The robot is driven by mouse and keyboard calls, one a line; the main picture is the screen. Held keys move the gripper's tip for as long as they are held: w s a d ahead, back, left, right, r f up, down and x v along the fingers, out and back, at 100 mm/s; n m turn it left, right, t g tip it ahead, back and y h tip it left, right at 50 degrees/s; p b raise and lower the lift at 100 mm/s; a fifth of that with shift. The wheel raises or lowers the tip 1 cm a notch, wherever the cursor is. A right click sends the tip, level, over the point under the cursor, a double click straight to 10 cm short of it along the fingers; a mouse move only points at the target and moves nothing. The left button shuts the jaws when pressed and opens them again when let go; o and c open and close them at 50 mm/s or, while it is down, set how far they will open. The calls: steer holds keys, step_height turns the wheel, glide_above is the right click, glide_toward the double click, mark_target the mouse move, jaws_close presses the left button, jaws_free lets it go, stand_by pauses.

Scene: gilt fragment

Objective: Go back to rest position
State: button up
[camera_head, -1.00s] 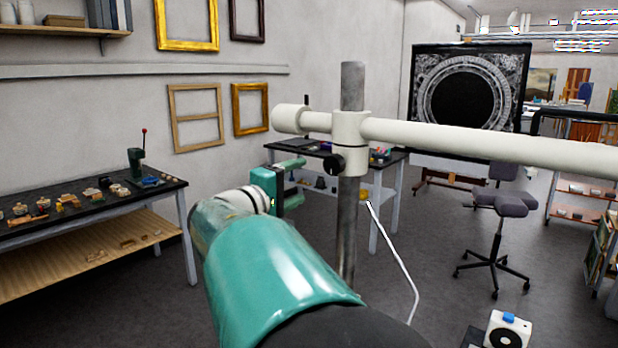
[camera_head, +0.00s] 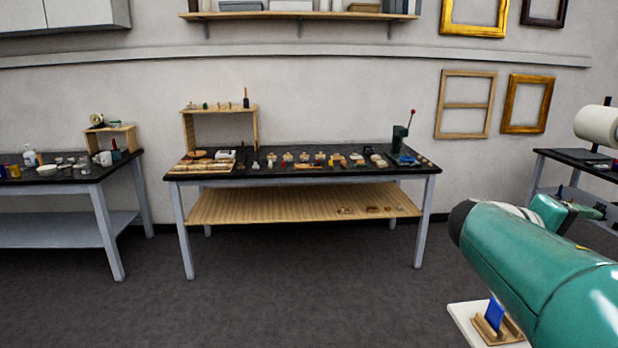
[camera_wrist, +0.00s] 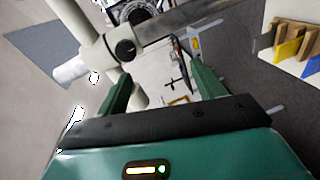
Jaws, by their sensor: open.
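A black-topped workbench (camera_head: 330,177) with several small pieces stands against the wall. Another bench (camera_head: 75,185) is at left. A blue piece in a wooden holder (camera_head: 493,330) is at lower right, beside my arm. Wooden slats with yellow and blue pieces (camera_wrist: 290,45) show top right. The floor in front is clear.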

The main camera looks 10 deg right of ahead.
steer(key=s+a+f+n+t+y, duration=0.1)
steer(key=a+f+y, duration=0.4)
steer(key=a, duration=0.7)
steer(key=a+f+n+t+y, duration=0.1)
steer(key=a+f+t+y, duration=0.2)
steer(key=a, duration=1)
steer(key=s+a+f+t+y, duration=0.1)
steer(key=a+f+t+y, duration=0.2)
steer(key=a+f+y, duration=0.4)
steer(key=a+f, duration=0.3)
steer(key=a, duration=0.3)
steer(key=shift+s+a+n+y, duration=0.25)
steer(key=shift+s+n+y, duration=0.1)
steer(key=shift+n+y, duration=0.05)
steer(key=shift+f, duration=0.1)
steer(key=c, duration=0.6)
steer(key=shift+d, duration=0.15)
steer(key=shift+c, duration=0.5)
steer(key=shift+d, duration=0.1)
